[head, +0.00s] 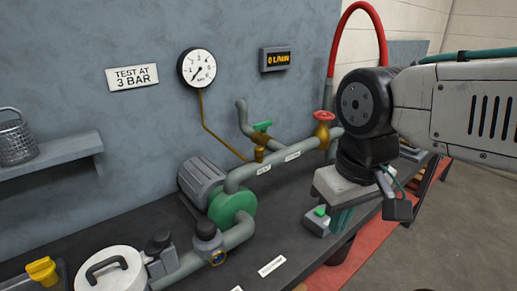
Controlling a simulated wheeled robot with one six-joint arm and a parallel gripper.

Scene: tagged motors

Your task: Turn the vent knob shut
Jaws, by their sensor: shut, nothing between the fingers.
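A green-handled knob (262,126) sits on a small brass valve on the grey pipe, near the middle of the head view. A small label (263,169) is on the pipe below it; I cannot read it surely. A red handwheel (323,116) sits on another brass valve further right. My gripper (341,221) hangs at the right, pointing down, beyond the right side of the pipe. It is shut and empty, and apart from the green knob. Its fingertips are partly hard to make out.
A gauge (197,68) and a display (275,59) hang on the wall. A red hose (350,10) arches above.

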